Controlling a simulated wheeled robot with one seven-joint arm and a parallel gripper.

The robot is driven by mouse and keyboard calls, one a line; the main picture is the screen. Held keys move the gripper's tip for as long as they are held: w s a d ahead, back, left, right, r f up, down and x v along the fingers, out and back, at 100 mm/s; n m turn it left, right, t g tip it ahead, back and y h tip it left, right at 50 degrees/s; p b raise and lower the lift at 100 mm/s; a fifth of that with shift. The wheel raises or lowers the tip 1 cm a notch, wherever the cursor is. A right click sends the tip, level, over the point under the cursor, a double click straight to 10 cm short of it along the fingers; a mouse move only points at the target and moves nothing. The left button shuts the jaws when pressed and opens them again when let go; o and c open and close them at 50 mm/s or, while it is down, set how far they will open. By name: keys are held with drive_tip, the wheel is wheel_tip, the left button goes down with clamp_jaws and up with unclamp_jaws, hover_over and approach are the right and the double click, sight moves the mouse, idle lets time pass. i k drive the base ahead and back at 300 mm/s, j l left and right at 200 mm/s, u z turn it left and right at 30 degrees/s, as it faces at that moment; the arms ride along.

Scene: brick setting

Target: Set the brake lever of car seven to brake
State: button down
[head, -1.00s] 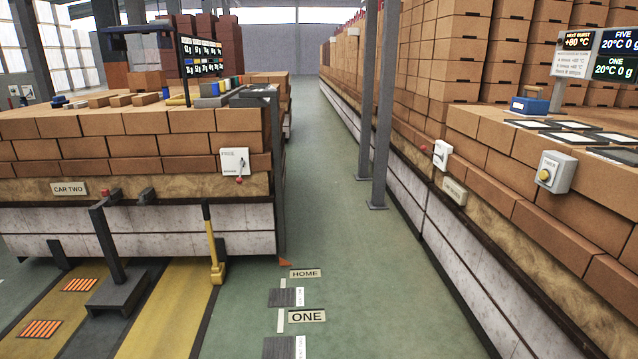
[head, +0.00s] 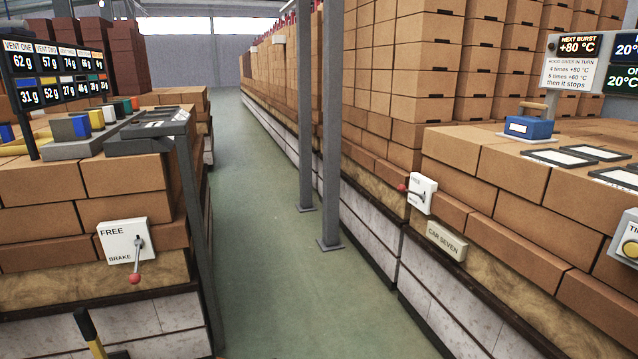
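The CAR SEVEN plate (head: 446,241) is on the side of the brick-laden car on the right. Just above and left of it is a white brake box (head: 422,194), seen at a slant. Its lever ends in a red knob (head: 402,188) that sticks out to the left into the aisle. The small lettering on the box is hard to read, and I cannot tell for certain which setting the lever is at.
A similar FREE/BRAKE box (head: 124,243) on the left car has its red knob hanging low. The green aisle floor (head: 270,290) is clear in front. Grey posts (head: 331,130) stand ahead beside the right cars. A blue box (head: 529,128) and a timer box (head: 628,240) are at right.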

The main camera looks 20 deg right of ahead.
sight(401, 189)
drive_tip(key=i+z, duration=0.15)
drive_tip(key=i, duration=0.45)
drive_tip(key=i+j+z, duration=0.1)
drive_tip(key=i, duration=0.55)
drive_tip(key=i+j+z, duration=0.15)
drive_tip(key=i, duration=0.45)
drive_tip(key=i+j+z, duration=0.35)
drive_tip(key=i, duration=0.2)
